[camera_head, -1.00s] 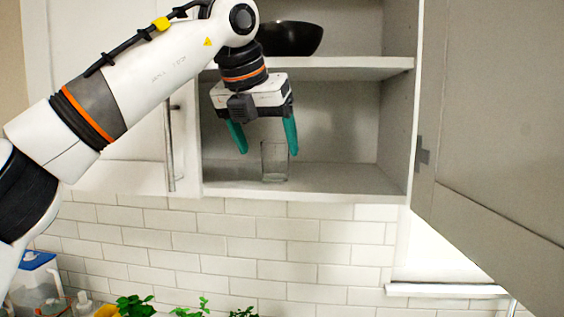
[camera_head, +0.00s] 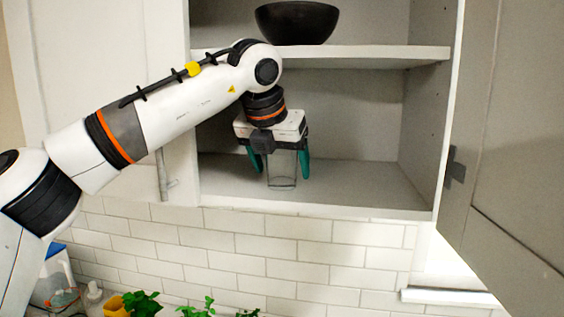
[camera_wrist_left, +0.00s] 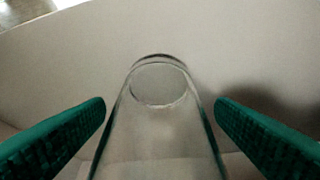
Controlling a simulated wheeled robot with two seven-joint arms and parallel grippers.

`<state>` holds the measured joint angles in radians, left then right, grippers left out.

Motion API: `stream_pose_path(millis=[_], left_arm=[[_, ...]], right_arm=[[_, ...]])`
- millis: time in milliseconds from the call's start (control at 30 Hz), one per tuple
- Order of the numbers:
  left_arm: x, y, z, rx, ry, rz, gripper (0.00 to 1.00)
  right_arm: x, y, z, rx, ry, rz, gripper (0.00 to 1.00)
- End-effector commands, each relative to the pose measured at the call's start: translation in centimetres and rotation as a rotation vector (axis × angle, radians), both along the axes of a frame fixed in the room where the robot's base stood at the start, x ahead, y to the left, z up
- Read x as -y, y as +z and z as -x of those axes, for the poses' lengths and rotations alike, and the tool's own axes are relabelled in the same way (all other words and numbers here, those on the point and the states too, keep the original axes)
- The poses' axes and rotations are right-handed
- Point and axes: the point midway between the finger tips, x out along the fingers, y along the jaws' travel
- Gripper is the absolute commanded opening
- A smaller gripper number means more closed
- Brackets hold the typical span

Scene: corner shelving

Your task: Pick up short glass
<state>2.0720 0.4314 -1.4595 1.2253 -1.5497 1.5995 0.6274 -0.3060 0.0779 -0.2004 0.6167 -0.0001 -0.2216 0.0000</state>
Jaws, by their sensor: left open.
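The short glass (camera_head: 282,170) is clear and stands upright on the lower shelf of the open cabinet. My left gripper (camera_head: 281,170) reaches down over it, with its green fingers at either side of the glass. In the left wrist view the glass (camera_wrist_left: 160,130) lies between the two open fingers (camera_wrist_left: 160,128), with a gap on both sides. The top part of the glass is hidden by the gripper body in the head view. My right gripper does not show.
A black bowl (camera_head: 296,22) stands on the upper shelf (camera_head: 380,55), above my left arm. The open cabinet door (camera_head: 520,130) is at the right. The lower shelf (camera_head: 370,194) is clear to the right of the glass. Plants (camera_head: 142,304) stand below.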

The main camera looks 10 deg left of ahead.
Motion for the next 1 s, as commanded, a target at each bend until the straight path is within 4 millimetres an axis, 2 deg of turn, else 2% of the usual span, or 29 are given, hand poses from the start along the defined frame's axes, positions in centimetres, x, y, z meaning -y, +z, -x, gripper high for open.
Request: stream_pose_path(millis=[100, 233, 600, 1000], left_arm=[[0.0, -0.3, -0.1, 0.0, 0.001, 0.0, 0.79], [0.0, -0.3, -0.1, 0.001, 0.001, 0.001, 0.79], [0.0, -0.2, -0.1, 0.003, 0.0, 0.002, 0.23], [0.1, 0.4, -0.1, 0.004, 0.002, 0.002, 0.22]], right_arm=[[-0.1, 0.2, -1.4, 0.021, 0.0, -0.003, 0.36], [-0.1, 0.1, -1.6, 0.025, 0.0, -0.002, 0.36], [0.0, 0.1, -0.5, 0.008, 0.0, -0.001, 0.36], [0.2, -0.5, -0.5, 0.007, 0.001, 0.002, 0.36]])
